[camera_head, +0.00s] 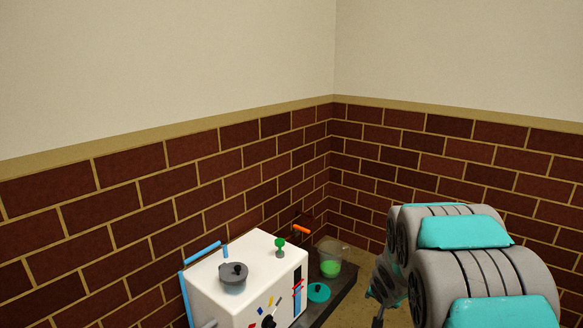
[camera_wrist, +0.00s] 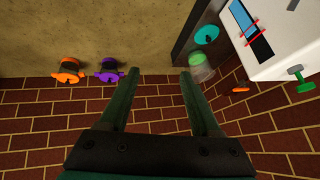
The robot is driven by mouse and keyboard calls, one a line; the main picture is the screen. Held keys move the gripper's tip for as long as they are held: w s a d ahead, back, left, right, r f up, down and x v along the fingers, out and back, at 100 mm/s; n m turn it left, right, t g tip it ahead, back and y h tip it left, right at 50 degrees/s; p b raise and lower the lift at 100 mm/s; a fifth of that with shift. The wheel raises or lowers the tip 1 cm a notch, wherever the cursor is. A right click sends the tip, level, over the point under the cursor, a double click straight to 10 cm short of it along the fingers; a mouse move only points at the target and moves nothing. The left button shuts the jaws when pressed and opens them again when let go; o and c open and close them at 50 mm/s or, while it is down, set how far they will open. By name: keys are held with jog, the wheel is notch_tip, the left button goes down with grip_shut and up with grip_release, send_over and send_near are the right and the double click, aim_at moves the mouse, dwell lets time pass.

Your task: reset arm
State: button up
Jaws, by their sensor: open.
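My gripper (camera_wrist: 156,86) is open in the wrist view, with its two dark green fingers apart and nothing between them. In the head view my grey and teal arm fills the lower right, and a small dark part of it hangs at its left side. A clear beaker (camera_head: 330,262) with green contents stands on a dark ledge right of a white box. In the wrist view the beaker (camera_wrist: 201,68) appears just beyond the right fingertip; I cannot tell the gap between them.
The white box (camera_head: 285,270) carries a grey lidded pot (camera_head: 233,278), a green knob (camera_head: 280,245) and a blue handle (camera_head: 203,252). A teal disc (camera_head: 318,292) lies by the beaker. Orange (camera_wrist: 68,72) and purple (camera_wrist: 110,72) items sit left in the wrist view. Brick walls (camera_head: 450,150) meet behind.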

jog(key=s+r+n+g+h, duration=0.15)
jog(key=s+r, duration=0.25)
jog(key=s, duration=0.4)
jog(key=s+r+g, duration=0.2)
jog(key=s+r, duration=0.2)
jog(key=s, duration=0.4)
jog(key=s+a+r+n+g+y, duration=0.1)
jog(key=s+a, duration=0.2)
jog(key=s, duration=0.6)
jog(key=s+a+r+n+g+y, duration=0.1)
jog(key=s+a+r+n+g, duration=0.1)
jog(key=s, duration=0.7)
jog(key=s+a+r+n+g+y, duration=0.1)
jog(key=s+a, duration=0.3)
jog(key=s, duration=0.6)
jog(key=shift+a+r+n+g, duration=0.2)
jog(key=shift+r+n+g, duration=0.25)
jog(key=shift+g, duration=0.2)
